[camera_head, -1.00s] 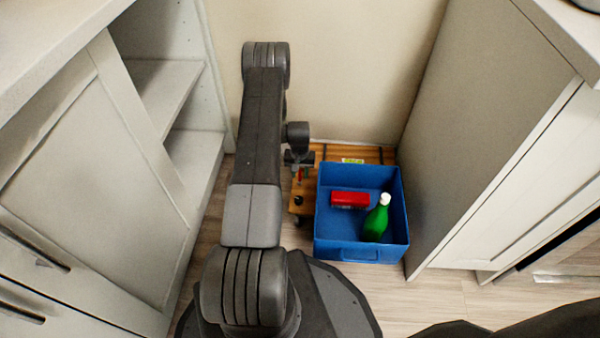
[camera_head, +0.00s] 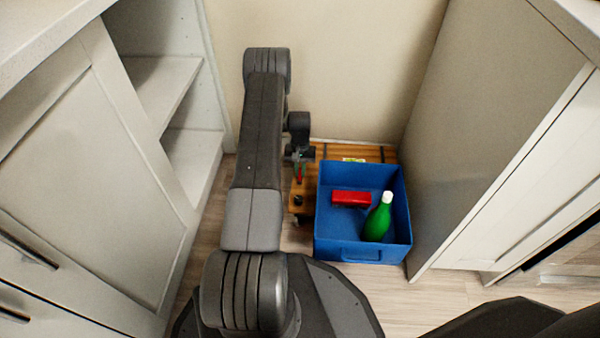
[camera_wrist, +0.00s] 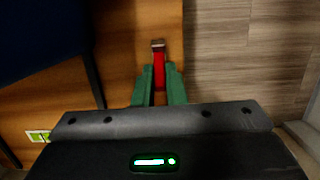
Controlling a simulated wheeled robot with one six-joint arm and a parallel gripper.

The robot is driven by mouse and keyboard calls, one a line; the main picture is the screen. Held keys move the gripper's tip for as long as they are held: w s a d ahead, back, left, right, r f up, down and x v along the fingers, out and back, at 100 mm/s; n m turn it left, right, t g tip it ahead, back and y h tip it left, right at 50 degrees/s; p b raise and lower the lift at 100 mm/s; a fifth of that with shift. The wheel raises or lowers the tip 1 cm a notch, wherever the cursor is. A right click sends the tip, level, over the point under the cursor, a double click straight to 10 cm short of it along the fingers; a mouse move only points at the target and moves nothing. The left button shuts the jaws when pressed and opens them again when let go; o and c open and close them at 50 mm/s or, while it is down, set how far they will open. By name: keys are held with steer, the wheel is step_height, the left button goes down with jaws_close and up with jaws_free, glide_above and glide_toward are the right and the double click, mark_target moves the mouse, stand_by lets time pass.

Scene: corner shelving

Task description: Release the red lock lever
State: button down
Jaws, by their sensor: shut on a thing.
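The red lock lever (camera_wrist: 158,72) stands at the edge of a wooden board (camera_wrist: 140,20) in the wrist view. My gripper (camera_wrist: 158,84) has its green fingers on both sides of the lever, shut on it. The lever's outer end shows past the fingertips. In the head view the lever is a small red spot (camera_head: 300,172) beneath my gripper (camera_head: 299,165), left of the blue bin. The lever's lower part is hidden by the gripper body in the wrist view.
A blue bin (camera_head: 362,252) on the wooden board holds a red box (camera_head: 351,198) and a green bottle (camera_head: 378,222). Open shelves (camera_head: 170,90) stand at left and a cabinet (camera_head: 480,150) at right. Wood floor (camera_wrist: 225,60) lies beside the board.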

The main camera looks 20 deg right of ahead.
steer(key=c, duration=1.5)
jaws_free()
steer(key=r+p, duration=0.1)
steer(key=r, duration=0.3)
steer(key=w+r+p, duration=0.1)
steer(key=r+p, duration=0.1)
steer(key=r, duration=0.3)
steer(key=w+d+r+p, duration=0.1)
steer(key=r, duration=0.3)
steer(key=shift+w+r+p, duration=0.25)
steer(key=shift+r+p, duration=0.1)
steer(key=shift+f, duration=0.1)
steer(key=f+b, duration=0.1)
steer(key=f, duration=0.3)
steer(key=s+f+b, duration=0.1)
steer(key=f+b, duration=0.1)
steer(key=f, duration=0.3)
steer(key=s+a+f+b, duration=0.1)
steer(key=f+b, duration=0.1)
steer(key=f, duration=0.2)
steer(key=shift+s+f, duration=0.2)
steer(key=shift+f, duration=0.05)
steer(key=shift+s+r+p, duration=0.1)
steer(key=shift+p, duration=0.35)
